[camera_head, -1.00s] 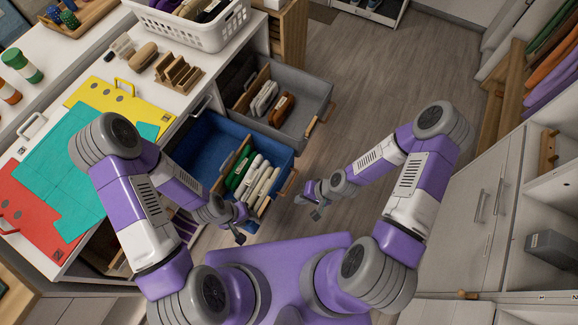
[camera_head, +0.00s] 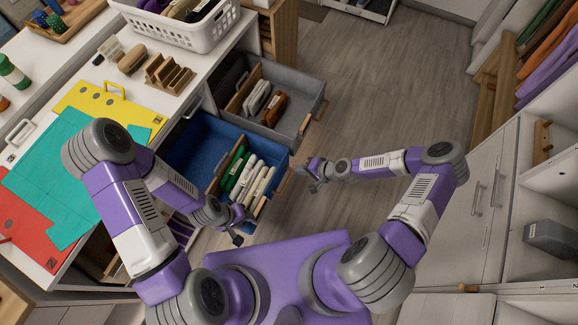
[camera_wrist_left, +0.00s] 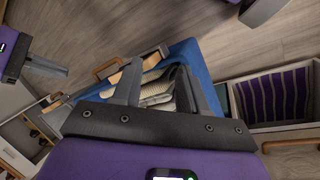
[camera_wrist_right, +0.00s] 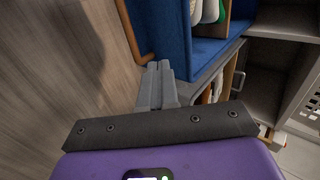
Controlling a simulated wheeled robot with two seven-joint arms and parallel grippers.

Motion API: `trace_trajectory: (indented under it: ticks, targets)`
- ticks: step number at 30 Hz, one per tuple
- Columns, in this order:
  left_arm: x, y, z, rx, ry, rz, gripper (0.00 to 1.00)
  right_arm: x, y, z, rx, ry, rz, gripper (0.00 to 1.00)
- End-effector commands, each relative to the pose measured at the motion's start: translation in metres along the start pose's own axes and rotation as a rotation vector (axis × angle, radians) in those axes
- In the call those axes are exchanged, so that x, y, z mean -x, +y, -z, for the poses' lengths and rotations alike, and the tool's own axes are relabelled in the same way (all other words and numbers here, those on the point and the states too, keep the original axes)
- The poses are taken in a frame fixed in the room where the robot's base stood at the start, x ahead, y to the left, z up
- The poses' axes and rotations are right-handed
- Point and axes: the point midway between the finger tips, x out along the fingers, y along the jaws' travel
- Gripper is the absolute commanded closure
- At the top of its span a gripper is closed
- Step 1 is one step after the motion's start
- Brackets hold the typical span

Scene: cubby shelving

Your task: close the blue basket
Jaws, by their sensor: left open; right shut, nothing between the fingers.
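The blue basket (camera_head: 193,155) is pulled out of the white counter like a drawer. Several white items and a green one stand in its front part, and a wooden handle (camera_head: 284,182) is on its right side. Its blue wall also shows in the left wrist view (camera_wrist_left: 197,58) and the right wrist view (camera_wrist_right: 163,30). My left gripper (camera_head: 238,232) is open at the basket's near front corner, with no visible grip on it. My right gripper (camera_head: 312,184) is shut and empty, to the right of the handle and apart from it in the head view.
A grey drawer (camera_head: 306,92) with a few items stands pulled out just behind the blue basket. The counter (camera_head: 190,115) holds a white laundry basket (camera_head: 205,35), a wooden rack (camera_head: 172,75) and coloured folders. Open floor (camera_head: 400,100) lies to the right; cabinets stand beyond it.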

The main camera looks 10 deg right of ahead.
Motion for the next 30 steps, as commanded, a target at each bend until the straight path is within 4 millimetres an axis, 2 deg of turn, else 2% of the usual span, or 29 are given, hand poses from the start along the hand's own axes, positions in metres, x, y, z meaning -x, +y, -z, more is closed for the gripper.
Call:
trace_trajectory:
  ticks: [1, 3, 9, 15, 30]
  targets:
    - [-0.004, -0.001, 0.000, 0.000, 0.000, 0.000, 0.57, -0.013, 0.001, -0.001, 0.001, -0.002, 0.001, 1.00]
    - [-0.006, -0.002, 0.000, 0.000, 0.000, 0.000, 0.57, -0.027, 0.000, -0.001, 0.001, -0.002, 0.001, 1.00]
    - [-0.005, -0.002, 0.000, 0.000, 0.000, 0.000, 0.57, -0.043, -0.021, 0.000, 0.002, 0.000, 0.000, 1.00]
    - [-0.005, -0.002, 0.000, 0.000, 0.000, 0.000, 0.57, -0.050, -0.027, 0.000, -0.001, 0.000, -0.001, 1.00]
    - [-0.006, -0.002, 0.000, 0.000, 0.000, 0.000, 0.57, -0.051, -0.029, 0.002, -0.008, 0.009, 0.000, 1.00]
